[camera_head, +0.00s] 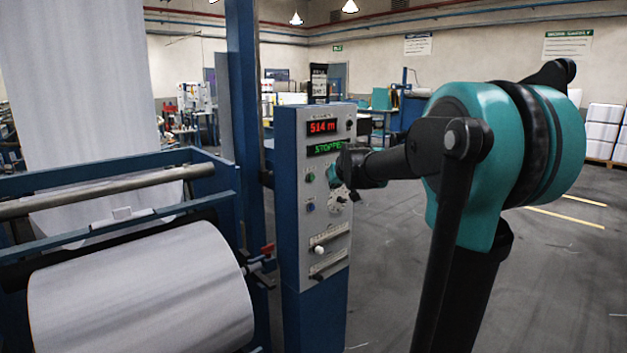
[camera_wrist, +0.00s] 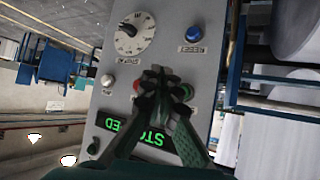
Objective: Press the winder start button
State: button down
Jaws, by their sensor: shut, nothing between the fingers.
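The winder control panel (camera_head: 320,225) is a grey face on a blue post in the head view. A green button (camera_head: 310,178) sits on its left side, below the green display (camera_head: 327,148), which reads STOPPED. In the wrist view the green button (camera_wrist: 187,91) is partly behind the right finger of my gripper (camera_wrist: 159,72). A red button (camera_wrist: 137,87) lies just left of the fingers there. My gripper is shut and empty, with its tips close over the panel between these two buttons. I cannot tell whether they touch the panel. Button labels are not readable.
A blue button (camera_wrist: 193,34), a dial (camera_wrist: 133,34) and a white knob (camera_wrist: 107,80) surround the buttons. A red display (camera_head: 321,127) reads 514 m. A large white fabric roll (camera_head: 140,290) and blue frame stand left. The floor at right is open.

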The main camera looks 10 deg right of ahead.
jog(key=w+a, duration=0.4)
jog(key=w, duration=0.2)
jog(key=shift+a, duration=0.2)
dwell(1.4)
jog(key=shift+w+a, duration=0.25)
jog(key=shift+w+a, duration=0.25)
jog(key=shift+w, duration=0.15)
dwell(0.9)
jog(key=shift+s+d, duration=0.55)
jog(key=shift+s, duration=0.2)
jog(key=s+d, duration=0.1)
jog(key=s, duration=0.1)
jog(key=s+d, duration=0.2)
dwell(0.7)
